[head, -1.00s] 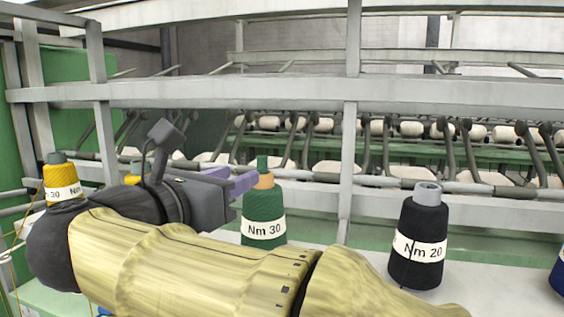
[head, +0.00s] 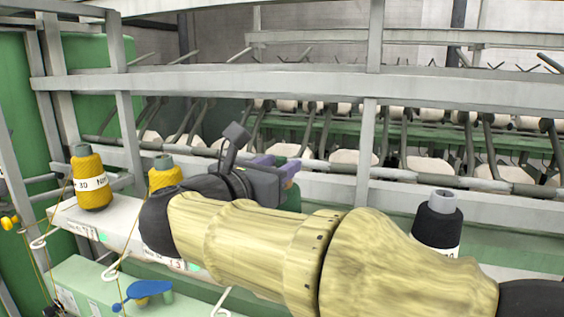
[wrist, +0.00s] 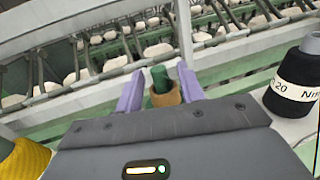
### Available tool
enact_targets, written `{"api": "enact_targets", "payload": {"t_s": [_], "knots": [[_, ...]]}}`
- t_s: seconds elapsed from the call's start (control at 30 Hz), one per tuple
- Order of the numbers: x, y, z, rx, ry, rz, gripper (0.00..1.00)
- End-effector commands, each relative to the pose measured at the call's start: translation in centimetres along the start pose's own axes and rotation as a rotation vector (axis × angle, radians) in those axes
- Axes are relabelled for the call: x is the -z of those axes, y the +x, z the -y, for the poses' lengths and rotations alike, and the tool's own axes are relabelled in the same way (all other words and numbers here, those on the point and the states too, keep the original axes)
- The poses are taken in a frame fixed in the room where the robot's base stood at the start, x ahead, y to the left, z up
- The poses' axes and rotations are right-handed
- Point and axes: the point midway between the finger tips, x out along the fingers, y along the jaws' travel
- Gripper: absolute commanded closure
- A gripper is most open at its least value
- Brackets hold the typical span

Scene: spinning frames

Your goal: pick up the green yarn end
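The green yarn cone (head: 291,199) is mostly hidden behind my arm in the head view. In the wrist view its green tip (wrist: 160,78) and tan collar (wrist: 164,98) show between my two purple fingers. My gripper (wrist: 160,88) is open, with one finger on each side of the cone's top; it also shows in the head view (head: 278,165). I cannot tell whether either finger touches the cone. I cannot make out a loose green yarn end.
A black cone (head: 436,228) stands to the right on the shelf. Two yellow cones (head: 92,185) (head: 165,176) stand to the left. Grey frame rails (head: 240,85) cross behind the gripper. Thread guides and a blue part (head: 142,289) sit at lower left.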

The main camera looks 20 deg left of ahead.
Motion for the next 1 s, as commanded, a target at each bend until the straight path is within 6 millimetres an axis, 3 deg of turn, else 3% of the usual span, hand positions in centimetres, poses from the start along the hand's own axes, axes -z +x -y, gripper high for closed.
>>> {"api": "enact_targets", "payload": {"t_s": [0.17, 0.67, 0.7, 0.9, 1.0], "knots": [[-0.08, 1.55, 0.02, 0.001, -0.001, -0.001, 0.62], [0.08, 1.6, 0.01, 0.001, 0.0, -0.001, 0.62], [0.08, 1.59, 0.01, 0.001, 0.0, -0.001, 0.64], [0.07, 1.59, 0.01, 0.001, 0.0, -0.001, 1.0], [0.07, 1.59, 0.02, 0.001, 0.0, -0.001, 1.0]]}}
